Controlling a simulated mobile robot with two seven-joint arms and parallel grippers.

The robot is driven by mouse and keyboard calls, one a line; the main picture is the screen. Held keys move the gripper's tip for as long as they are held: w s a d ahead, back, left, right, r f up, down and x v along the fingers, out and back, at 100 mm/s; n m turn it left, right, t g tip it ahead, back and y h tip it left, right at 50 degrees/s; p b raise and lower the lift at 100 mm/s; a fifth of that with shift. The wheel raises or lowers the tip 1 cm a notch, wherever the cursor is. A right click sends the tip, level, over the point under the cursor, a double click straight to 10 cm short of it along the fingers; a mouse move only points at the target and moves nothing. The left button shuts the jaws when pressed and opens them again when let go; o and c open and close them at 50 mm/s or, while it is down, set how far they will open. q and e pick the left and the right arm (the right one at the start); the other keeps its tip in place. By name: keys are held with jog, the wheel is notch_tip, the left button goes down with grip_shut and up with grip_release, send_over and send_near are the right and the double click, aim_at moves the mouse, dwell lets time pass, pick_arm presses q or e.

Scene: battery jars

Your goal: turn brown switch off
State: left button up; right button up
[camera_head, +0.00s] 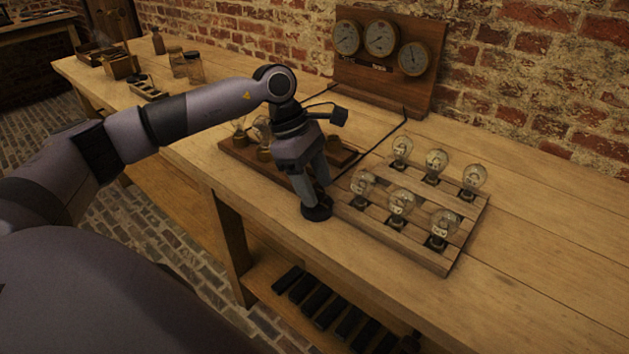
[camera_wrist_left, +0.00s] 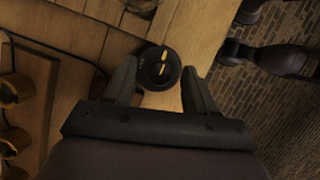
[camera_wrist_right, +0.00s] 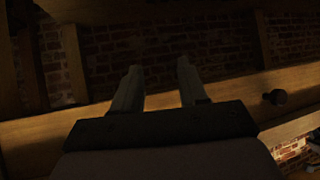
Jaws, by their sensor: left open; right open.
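A round, very dark switch (camera_head: 316,213) sits on the table near its front edge, beside the lamp board. The left wrist view shows its round top (camera_wrist_left: 158,68) with two yellow marks in line; its brown colour is hard to make out. My left gripper (camera_head: 320,188) points down just above the switch, and part of the switch is hidden behind its fingers. In the left wrist view the open fingers (camera_wrist_left: 158,66) stand on either side of the switch, with nothing visibly gripped. My right gripper (camera_wrist_right: 158,66) is open and empty, facing a wooden beam and dark brick.
A lamp board (camera_head: 385,238) with several glass bulbs stands right of the switch. A board with round brown parts (camera_head: 262,165) lies to the left. A gauge panel (camera_head: 388,62) stands at the wall. Dark bars (camera_head: 320,305) lie on the lower shelf. The table's right side is clear.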

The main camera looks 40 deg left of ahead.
pick_arm(q)
grip_shut()
